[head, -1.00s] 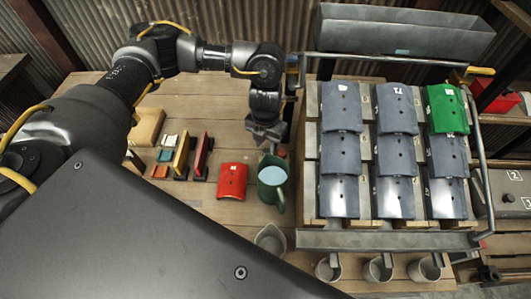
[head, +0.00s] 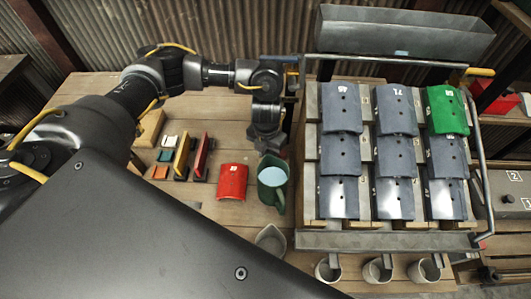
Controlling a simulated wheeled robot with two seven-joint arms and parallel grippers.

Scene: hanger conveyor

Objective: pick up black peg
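I cannot make out a black peg in the head view. My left gripper (head: 268,143) points down over the table, just behind a dark green pitcher (head: 280,197) and left of the rack. Its fingertips are too dark and small to tell open from shut, and whatever lies beneath it is hidden. My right gripper is not in view.
A metal rack (head: 310,160) holds blue-grey curved plates (head: 341,150) and a green one (head: 446,108). A red curved plate (head: 232,182), upright red and yellow pieces (head: 201,156) and a grey jug (head: 270,240) stand on the wooden table (head: 210,110). Metal cups (head: 378,270) line the front.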

